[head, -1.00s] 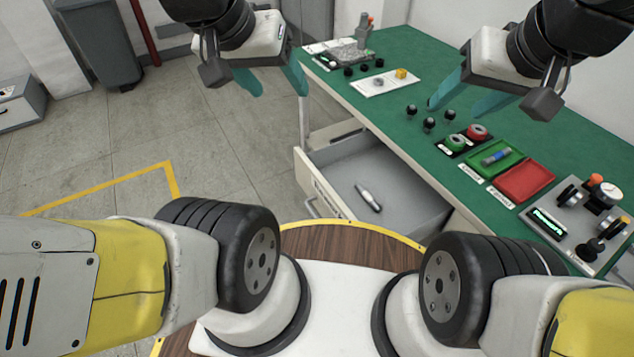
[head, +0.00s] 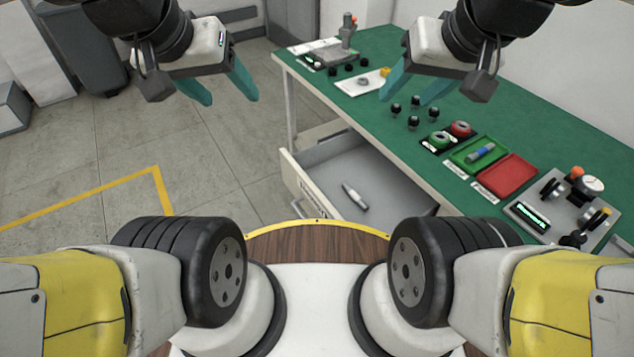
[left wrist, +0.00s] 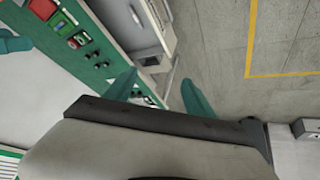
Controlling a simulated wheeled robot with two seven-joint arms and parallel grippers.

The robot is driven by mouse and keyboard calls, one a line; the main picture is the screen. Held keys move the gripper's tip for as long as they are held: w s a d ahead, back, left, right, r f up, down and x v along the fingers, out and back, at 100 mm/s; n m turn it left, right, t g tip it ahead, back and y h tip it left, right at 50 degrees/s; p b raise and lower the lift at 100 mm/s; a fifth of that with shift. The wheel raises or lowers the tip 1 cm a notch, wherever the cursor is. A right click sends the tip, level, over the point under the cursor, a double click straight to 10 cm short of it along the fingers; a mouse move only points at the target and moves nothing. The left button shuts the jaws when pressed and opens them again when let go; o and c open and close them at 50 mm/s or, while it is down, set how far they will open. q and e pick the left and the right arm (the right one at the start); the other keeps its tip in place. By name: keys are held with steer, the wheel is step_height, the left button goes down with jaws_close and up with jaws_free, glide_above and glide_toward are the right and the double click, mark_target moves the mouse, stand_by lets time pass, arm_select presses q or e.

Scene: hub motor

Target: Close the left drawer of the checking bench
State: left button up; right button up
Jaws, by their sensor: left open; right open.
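The checking bench (head: 560,140) has a green top and stands at the right in the head view. Its left drawer (head: 337,187) is pulled open toward me, and a grey and white tool (head: 355,196) lies inside it. In the left wrist view the open drawer (left wrist: 163,40) shows near the top middle. My left gripper (head: 226,92) is open and empty, left of the bench above the floor, apart from the drawer. My right gripper (head: 408,92) is open and empty above the bench top, near the black knobs.
On the bench are a green tray (head: 472,165), a red tray (head: 507,177), several black knobs (head: 413,122), a white card (head: 355,85) and a test device (head: 562,205) at the right. A dark bin (head: 80,50) stands at the far left. The floor left of the drawer is clear.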

arm_select(q)
steer(key=shift+w, duration=0.2)
steer(key=c, duration=0.7)
steer(key=shift+w+f+n+g, duration=0.25)
steer(key=shift+w+n+g, duration=0.1)
steer(key=shift+w, duration=0.15)
steer(key=shift+w+f+n+g, duration=0.25)
steer(key=shift+w+g, duration=0.1)
steer(key=shift+w, duration=0.15)
jaws_close()
steer(key=w+a+f+n+g+h, duration=0.3)
steer(key=w+f+n+g+h, duration=0.5)
steer(key=w+f, duration=0.9)
steer(key=w+a+f+n+t+h, duration=0.1)
steer(key=a+f+n+t+h, duration=0.25)
steer(key=f, duration=0.65)
steer(key=w+a+f+n+t, duration=0.25)
steer(key=f+n+t, duration=0.25)
steer(key=f+n, duration=0.3)
steer(key=w+a+f+n+t+h, duration=0.15)
steer(key=a+f+n+t, duration=0.25)
steer(key=f, duration=0.7)
steer(key=x, duration=1.3)
steer(key=shift+d, duration=0.45)
